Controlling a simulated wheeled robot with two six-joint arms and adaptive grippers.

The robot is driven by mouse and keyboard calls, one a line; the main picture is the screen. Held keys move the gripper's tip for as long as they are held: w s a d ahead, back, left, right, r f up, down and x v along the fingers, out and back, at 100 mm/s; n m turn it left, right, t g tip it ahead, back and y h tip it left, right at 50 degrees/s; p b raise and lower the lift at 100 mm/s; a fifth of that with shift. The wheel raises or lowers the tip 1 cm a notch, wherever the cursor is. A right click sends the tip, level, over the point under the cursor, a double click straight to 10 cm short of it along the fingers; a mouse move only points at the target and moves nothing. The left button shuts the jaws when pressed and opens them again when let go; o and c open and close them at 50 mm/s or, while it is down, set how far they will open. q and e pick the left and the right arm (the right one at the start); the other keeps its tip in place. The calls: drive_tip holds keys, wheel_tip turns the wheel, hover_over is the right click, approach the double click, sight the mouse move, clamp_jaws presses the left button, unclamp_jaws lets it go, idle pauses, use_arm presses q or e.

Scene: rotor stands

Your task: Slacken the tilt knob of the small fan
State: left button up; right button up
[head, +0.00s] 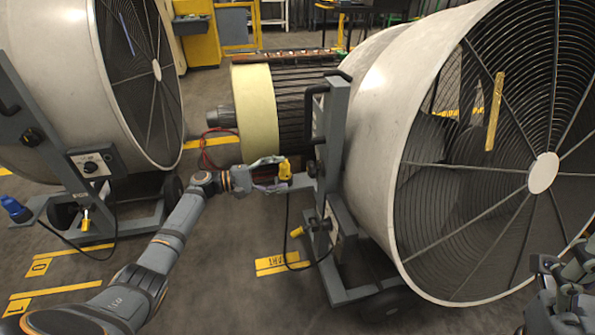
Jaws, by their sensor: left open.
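A large grey drum fan (375,130) stands at the right on a grey stand (333,150); I cannot tell for sure which of the two fans is the small one. A dark knob (312,168) sits on the side of its stand.
A control box (95,162) and a blue plug (15,208) are on the left stand. Black cables hang to the floor by both stands. A cream-ended ribbed cylinder (253,112) lies behind my left gripper. Floor between the stands is mostly clear, with yellow markings (283,263).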

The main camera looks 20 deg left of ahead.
use_arm(q)
drive_tip(key=shift+v, duration=1.85)
